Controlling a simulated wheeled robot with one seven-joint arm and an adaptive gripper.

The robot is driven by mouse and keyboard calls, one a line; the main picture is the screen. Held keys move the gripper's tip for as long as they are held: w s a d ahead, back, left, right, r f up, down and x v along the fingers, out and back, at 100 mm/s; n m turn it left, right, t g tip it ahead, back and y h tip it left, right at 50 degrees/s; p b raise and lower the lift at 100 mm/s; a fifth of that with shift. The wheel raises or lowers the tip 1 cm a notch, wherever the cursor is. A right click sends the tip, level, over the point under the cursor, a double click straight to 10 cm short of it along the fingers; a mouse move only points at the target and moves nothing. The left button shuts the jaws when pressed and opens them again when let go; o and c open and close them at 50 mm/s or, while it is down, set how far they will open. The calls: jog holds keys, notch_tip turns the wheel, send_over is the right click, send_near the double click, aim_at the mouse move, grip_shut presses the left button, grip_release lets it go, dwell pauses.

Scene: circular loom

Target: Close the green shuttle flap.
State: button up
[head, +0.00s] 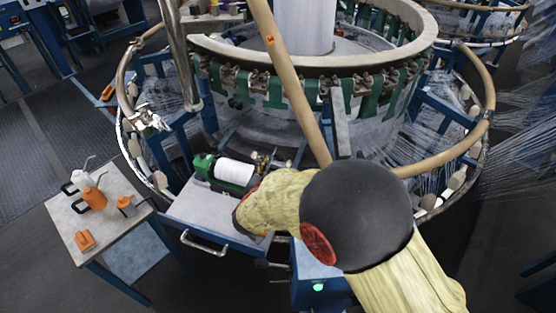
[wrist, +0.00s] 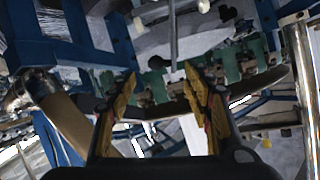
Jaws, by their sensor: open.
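The green shuttle (head: 204,164) lies at the front of the loom in the head view, with a white bobbin (head: 234,172) in it. Small metal parts show at its right end. I cannot make out the flap or its position, and my arm covers the area just right of and below the shuttle. My gripper (wrist: 160,78) is open in the wrist view, its two yellow-padded fingers apart with nothing held between them. The gripper is hidden in the head view. The shuttle cannot be clearly made out in the wrist view.
The loom's round rim (head: 300,62) with green straps rises behind the shuttle. A slanted tan pole (head: 290,85) and a metal post (head: 179,55) stand close by. A side table (head: 110,225) at left carries orange and white bottles. A grey drawer-like tray (head: 205,215) lies in front.

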aim_at(278, 159)
jog(key=b+x, duration=0.2)
jog(key=x, duration=0.5)
jog(key=shift+w, duration=0.15)
jog(key=shift+c, duration=0.4)
jog(key=c, duration=1.1)
jog(key=shift+d, duration=0.1)
grip_shut()
